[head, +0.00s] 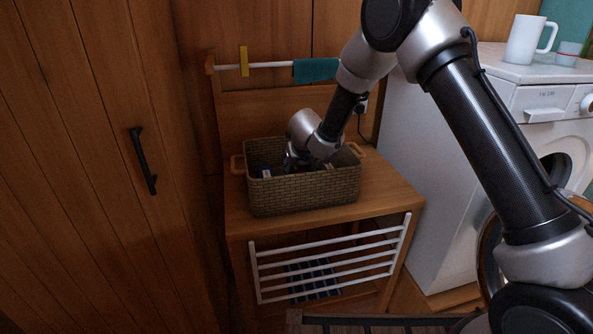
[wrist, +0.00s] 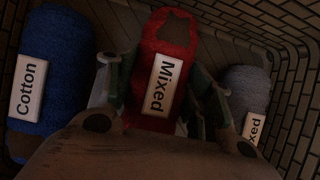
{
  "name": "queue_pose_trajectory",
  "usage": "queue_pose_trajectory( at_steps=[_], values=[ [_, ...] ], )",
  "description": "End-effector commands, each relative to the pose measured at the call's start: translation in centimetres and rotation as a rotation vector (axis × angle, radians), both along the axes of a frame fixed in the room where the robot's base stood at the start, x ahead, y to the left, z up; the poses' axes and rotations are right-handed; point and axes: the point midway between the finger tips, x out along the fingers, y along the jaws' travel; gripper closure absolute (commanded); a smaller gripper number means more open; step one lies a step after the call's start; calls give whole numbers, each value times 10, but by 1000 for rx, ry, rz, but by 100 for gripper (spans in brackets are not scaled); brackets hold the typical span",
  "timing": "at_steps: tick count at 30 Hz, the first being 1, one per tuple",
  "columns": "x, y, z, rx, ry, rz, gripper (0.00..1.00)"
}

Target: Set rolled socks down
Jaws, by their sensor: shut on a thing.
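Red rolled socks (wrist: 163,45) with a white "Mixed" label are between the fingers of my gripper (wrist: 160,90) in the wrist view, and the fingers are shut on them. In the head view my gripper (head: 299,162) reaches down into a woven basket (head: 305,195), and its fingertips are largely hidden. Blue rolled socks (wrist: 58,55) labelled "Cotton" lie to the left in the wrist view. Grey rolled socks (wrist: 247,90), with a label partly cut off, lie to the right. Whether the red socks touch the basket floor I cannot tell.
The basket stands on a wooden stand (head: 395,192) with a white slatted rack (head: 330,262) below. A washing machine (head: 440,145) stands to the right with a white mug (head: 524,40) on top. A rail with a teal cloth (head: 315,69) runs behind.

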Motion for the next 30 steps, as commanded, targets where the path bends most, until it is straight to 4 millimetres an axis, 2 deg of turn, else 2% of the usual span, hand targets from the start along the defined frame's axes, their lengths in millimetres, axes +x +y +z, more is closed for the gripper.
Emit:
queue_pose_trajectory(
  at_steps=[9, 10, 13, 26, 30],
  values=[
    [0, 0, -2, 0, 0, 0, 74],
    [0, 0, -3, 0, 0, 0, 46],
    [0, 0, -2, 0, 0, 0, 28],
    [0, 1, 1, 1, -1, 0, 27],
    [-11, -1, 23, 3, -3, 1, 27]
  ],
)
